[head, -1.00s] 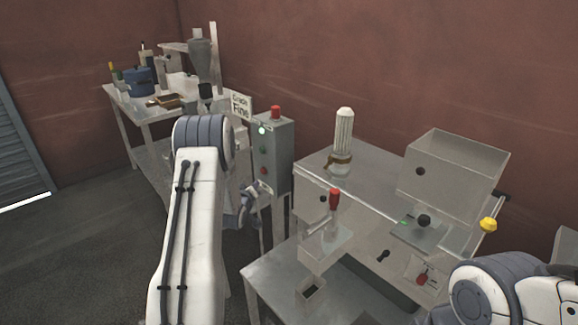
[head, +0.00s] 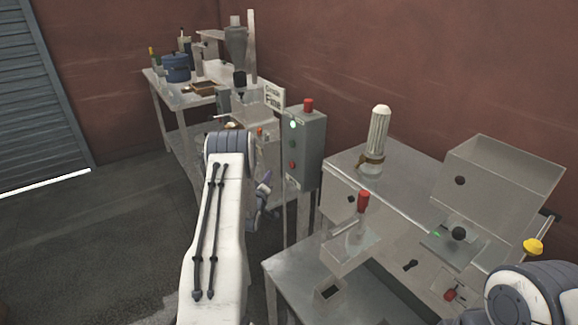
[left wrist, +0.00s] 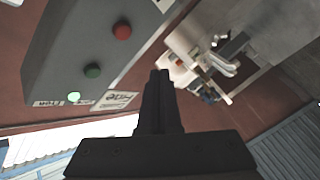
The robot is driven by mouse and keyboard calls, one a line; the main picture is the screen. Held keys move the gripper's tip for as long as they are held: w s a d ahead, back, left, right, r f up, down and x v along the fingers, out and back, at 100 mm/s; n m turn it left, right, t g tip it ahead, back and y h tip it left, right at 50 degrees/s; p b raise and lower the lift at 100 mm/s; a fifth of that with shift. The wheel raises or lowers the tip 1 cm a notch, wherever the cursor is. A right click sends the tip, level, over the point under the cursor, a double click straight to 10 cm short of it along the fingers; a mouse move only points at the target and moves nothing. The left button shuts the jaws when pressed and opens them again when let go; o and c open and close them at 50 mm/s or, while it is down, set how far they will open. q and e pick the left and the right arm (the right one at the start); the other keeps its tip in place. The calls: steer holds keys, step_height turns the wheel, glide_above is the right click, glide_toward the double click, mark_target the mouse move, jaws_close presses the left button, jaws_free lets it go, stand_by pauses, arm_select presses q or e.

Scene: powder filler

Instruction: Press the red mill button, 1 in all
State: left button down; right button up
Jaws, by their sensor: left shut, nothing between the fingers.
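A grey control box (head: 303,148) stands right of my left arm in the head view. Its front carries a lit green lamp (head: 293,125), a dark green button (head: 292,144) and a red button (head: 292,165); a red knob (head: 308,105) tops it. In the left wrist view the red button (left wrist: 122,30), green button (left wrist: 92,70) and lit lamp (left wrist: 73,97) show at upper left. My left gripper (left wrist: 160,75) is shut and empty, apart from the box. In the head view it is partly hidden behind my arm. My right gripper is out of view.
A machine with a red-topped lever (head: 363,202), a clear hopper (head: 498,185) and a yellow knob (head: 533,246) stands on a metal table at right. Behind the box, another table holds a blue pot (head: 176,68). Dark floor (head: 100,240) is free at left.

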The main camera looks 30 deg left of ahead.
mark_target(292, 165)
arm_select(q)
steer(key=w+d+b, duration=0.2)
steer(key=w, duration=0.4)
steer(key=shift+w+d, duration=0.15)
steer(key=shift+d, duration=0.1)
stand_by(1.8)
steer(key=shift+w+d+b, duration=0.2)
steer(key=shift+w+b, duration=0.05)
steer(key=shift+b, duration=0.05)
steer(key=shift+w+d+b, duration=0.15)
steer(key=shift+w+b, duration=0.2)
steer(key=shift+w, duration=0.1)
stand_by(0.6)
steer(key=shift+s, duration=0.15)
steer(key=shift+s+a, duration=0.3)
steer(key=shift+s, duration=0.4)
